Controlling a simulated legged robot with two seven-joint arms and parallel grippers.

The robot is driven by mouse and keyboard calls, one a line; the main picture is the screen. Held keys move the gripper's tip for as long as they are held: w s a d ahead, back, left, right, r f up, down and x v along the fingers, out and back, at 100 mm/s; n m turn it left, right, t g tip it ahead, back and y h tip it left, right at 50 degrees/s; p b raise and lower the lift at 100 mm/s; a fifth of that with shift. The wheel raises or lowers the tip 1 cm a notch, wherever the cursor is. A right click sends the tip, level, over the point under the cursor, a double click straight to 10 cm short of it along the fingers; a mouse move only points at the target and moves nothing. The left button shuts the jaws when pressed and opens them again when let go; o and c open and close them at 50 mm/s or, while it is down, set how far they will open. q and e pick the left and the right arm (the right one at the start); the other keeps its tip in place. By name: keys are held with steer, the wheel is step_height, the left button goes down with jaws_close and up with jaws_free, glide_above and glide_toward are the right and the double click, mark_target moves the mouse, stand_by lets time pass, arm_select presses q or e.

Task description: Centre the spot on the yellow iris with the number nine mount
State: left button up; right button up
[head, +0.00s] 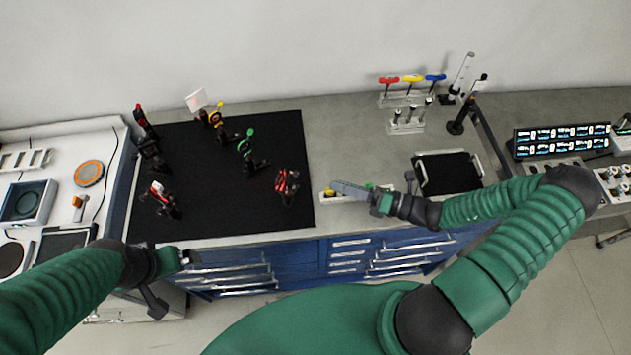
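The yellow iris (217,115) stands on a post at the back of the black breadboard (215,180), just right of a tilted white card (196,100). A green iris (247,139) stands nearer, to its right. Dark mounts with red parts stand at the right front (287,186), left front (162,194) and back left (141,118). Their numbers are too small to read, so I cannot tell which is number nine. No light spot shows clearly. My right gripper (350,188) hovers by a small tray right of the breadboard. My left gripper (186,259) is off the bench's front edge. Both finger openings are unclear.
The small pale tray (330,197) holds yellow and green pieces, partly hidden by my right gripper. A rack of coloured-handle drivers (411,90) and black posts stand at the back right. A black tray (448,173) lies right of my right gripper. A display panel (561,141) stands far right.

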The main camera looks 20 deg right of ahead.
steer(key=b+v, duration=0.1)
steer(key=v, duration=0.5)
